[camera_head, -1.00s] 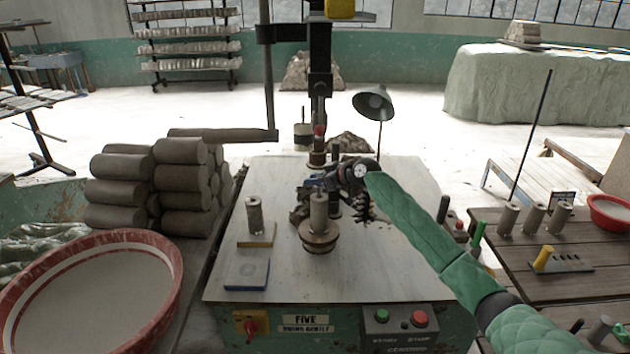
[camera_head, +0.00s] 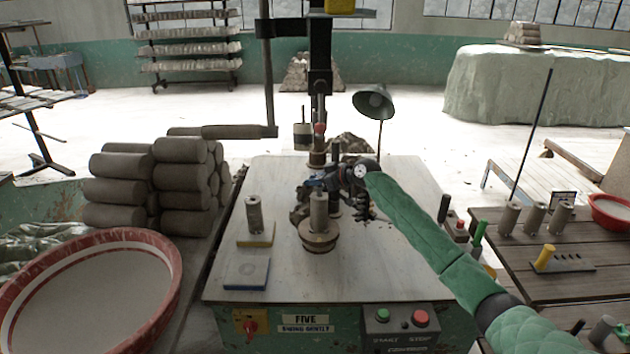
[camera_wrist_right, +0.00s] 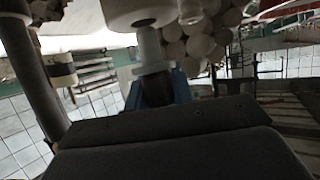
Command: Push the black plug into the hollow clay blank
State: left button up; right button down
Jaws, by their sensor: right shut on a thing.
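The pale hollow clay blank (camera_head: 319,212) stands upright on a round wooden chuck (camera_head: 319,240) in the middle of the metal table. My right gripper (camera_head: 328,184) is just behind the blank, its blue fingers partly hidden by it. It is shut on a dark upright piece, which looks like the black plug (camera_head: 335,150); its top shows above the gripper. In the right wrist view, the blue jaws (camera_wrist_right: 158,90) close around a dark part beside a pale collar and grey stem. I cannot tell whether the plug touches the blank. My left gripper is not in view.
Another grey cylinder (camera_head: 254,214) stands on a yellow-edged board at left, beside a blue pad (camera_head: 247,273). A press column (camera_head: 320,70) and lamp (camera_head: 373,104) rise behind. Stacked clay rolls (camera_head: 184,195) and a red basin (camera_head: 95,290) lie left. The front of the table is clear.

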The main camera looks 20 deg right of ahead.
aim_at(315, 194)
jog(key=shift+f+b, duration=1.35)
jog(key=shift+f, duration=0.35)
jog(key=c, duration=1.1)
grip_release()
jog(key=b+v, duration=0.3)
jog(key=v, duration=0.4)
jog(key=shift+s+d+r, duration=0.2)
jog(key=shift+s, duration=0.05)
